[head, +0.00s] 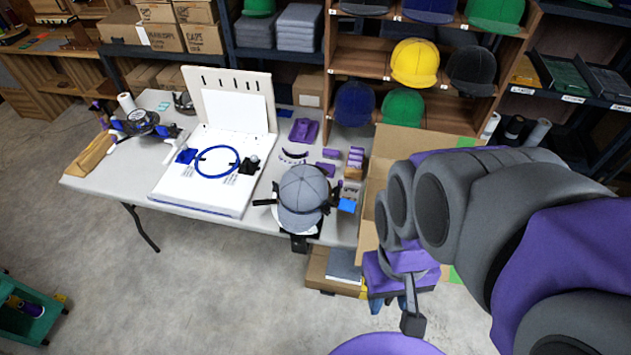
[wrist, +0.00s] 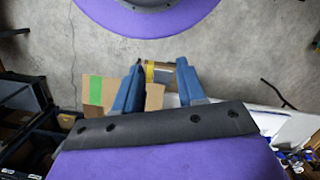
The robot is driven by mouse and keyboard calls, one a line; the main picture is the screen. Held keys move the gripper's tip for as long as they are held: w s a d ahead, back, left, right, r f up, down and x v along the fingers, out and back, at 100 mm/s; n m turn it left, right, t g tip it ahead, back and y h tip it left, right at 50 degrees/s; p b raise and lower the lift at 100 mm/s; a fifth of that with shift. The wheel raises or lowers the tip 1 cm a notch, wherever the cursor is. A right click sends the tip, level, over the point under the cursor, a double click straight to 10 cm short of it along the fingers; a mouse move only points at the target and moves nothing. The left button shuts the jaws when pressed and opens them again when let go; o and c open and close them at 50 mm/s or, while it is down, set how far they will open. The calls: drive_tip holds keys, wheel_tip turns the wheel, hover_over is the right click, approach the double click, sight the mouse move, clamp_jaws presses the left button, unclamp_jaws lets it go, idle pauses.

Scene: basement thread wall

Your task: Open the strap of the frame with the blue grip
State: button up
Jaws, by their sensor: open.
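A grey cap (head: 302,190) sits on a black cap frame at the front edge of the table in the head view. A black strap or bar crosses the cap low down, and a blue grip (head: 347,205) sticks out at its right. Whether the strap is latched is too small to tell. Another black ring-shaped frame (head: 140,122) with blue parts lies at the table's left. My gripper (wrist: 160,66) is open and empty in the wrist view, its blue fingers apart and pointing down. In the head view my gripper (head: 389,304) is low, right of the cap and apart from it.
The pale table (head: 108,172) also holds a white board (head: 202,190) with a blue hoop (head: 217,161) and several purple pieces (head: 304,130). An open cardboard box (head: 371,190) stands right of the cap. Shelves of caps stand behind. The floor (head: 200,290) in front is clear.

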drive_tip(key=shift+o, duration=0.6)
drive_tip(key=w+f+n+b, duration=0.1)
drive_tip(key=w, duration=1.1)
drive_tip(key=shift+a+t, duration=0.2)
drive_tip(key=shift+t, duration=0.1)
drive_tip(key=n+t+b, duration=0.2)
drive_tip(key=n+b, duration=0.1)
drive_tip(key=n, duration=0.1)
hover_over(327, 207)
drive_tip(key=a, duration=0.1)
wheel_tip(327, 207, down, 12)
drive_tip(key=shift+h, duration=0.4)
drive_tip(key=f+b, duration=0.1)
drive_tip(key=f, duration=0.4)
drive_tip(key=f+b, duration=0.1)
drive_tip(key=f, duration=0.5)
drive_tip(key=d+f+b, duration=0.1)
drive_tip(key=f, duration=0.5)
drive_tip(key=shift+b, duration=0.3)
clamp_jaws()
